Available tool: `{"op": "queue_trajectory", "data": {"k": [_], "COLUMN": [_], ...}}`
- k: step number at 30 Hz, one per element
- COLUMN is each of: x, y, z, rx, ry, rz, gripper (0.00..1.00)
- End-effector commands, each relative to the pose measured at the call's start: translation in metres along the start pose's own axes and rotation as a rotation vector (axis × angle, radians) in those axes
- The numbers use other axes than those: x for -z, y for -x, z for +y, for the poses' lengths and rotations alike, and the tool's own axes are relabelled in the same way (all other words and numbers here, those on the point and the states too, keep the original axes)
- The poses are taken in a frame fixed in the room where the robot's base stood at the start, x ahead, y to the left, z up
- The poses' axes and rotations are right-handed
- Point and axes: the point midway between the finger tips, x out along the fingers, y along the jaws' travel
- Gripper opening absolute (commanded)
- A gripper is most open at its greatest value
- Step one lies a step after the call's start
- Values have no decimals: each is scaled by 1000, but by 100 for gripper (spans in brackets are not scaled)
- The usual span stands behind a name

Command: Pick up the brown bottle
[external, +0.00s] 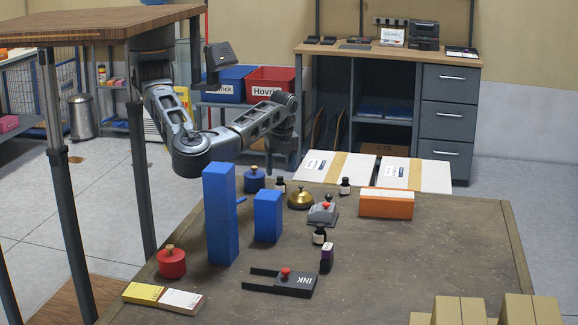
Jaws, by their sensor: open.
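Several small dark bottles with pale labels stand on the worktable (400,272) in the external view. One bottle (280,188) is at the back left, another bottle (345,187) is at the back near the bell, and a third bottle (319,236) is near the middle. They look dark brown to black at this size, so I cannot tell their shades apart. My gripper (284,160) hangs at the end of my arm beyond the table's far edge, above and behind the back left bottle. It is open and touches no bottle; its fingers are small and dark.
A tall blue block (221,214) and a shorter blue block (268,216) stand left of the middle bottle. A brass bell (300,198), grey stamp device (323,214), orange box (386,204), purple-black item (327,256) and ink pad (295,284) are nearby.

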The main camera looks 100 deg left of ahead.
Motion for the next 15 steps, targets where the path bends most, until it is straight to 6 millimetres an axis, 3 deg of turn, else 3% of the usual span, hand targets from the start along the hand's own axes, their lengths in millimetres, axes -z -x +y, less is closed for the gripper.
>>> {"op": "queue_trajectory", "data": {"k": [15], "x": [4], "y": [-58], "z": [2], "rx": [-1], "ry": [-1], "rz": [-2], "gripper": [66]}}
